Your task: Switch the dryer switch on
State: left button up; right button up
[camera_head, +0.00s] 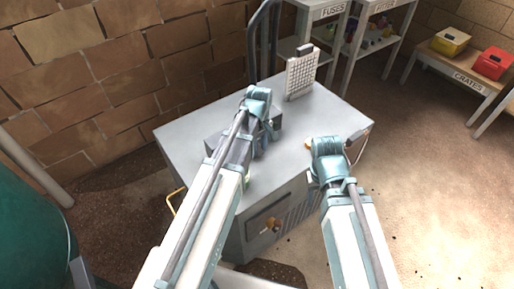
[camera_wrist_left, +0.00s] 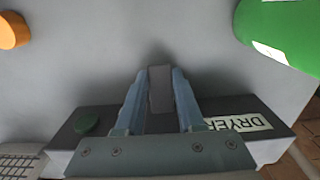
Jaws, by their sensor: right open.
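The dryer switch box (camera_head: 214,143) is a dark box on top of the grey cabinet, partly hidden by my left arm in the head view. In the left wrist view the box (camera_wrist_left: 105,118) carries a "DRYER" label (camera_wrist_left: 239,123) and a dark green round button or lamp (camera_wrist_left: 86,123). A grey switch lever (camera_wrist_left: 160,90) stands between the fingers of my left gripper (camera_wrist_left: 160,78), which looks shut on it. In the head view my left gripper (camera_head: 264,140) is over the box, its fingertips hard to see. My right gripper (camera_head: 330,148) is open over the cabinet's right side.
The grey cabinet (camera_head: 185,128) holds a standing grid panel (camera_head: 301,74) at its back. An orange knob (camera_wrist_left: 12,30) and a green labelled object (camera_wrist_left: 285,30) show in the left wrist view. Shelves (camera_head: 350,50) and a crate bench (camera_head: 455,70) stand behind; floor at right is free.

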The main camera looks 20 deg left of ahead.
aim_at(259, 150)
pick_arm(q)
jog(key=shift+c, duration=0.8)
jog(key=shift+r, duration=0.2)
jog(key=shift+r+p, duration=2.5)
jog(key=shift+p, duration=0.25)
jog(key=o, duration=0.9)
jog(key=shift+f, duration=0.1)
notch_tip(259, 150, up, 4)
jog(key=p, duration=0.3)
jog(key=shift+p, duration=0.4)
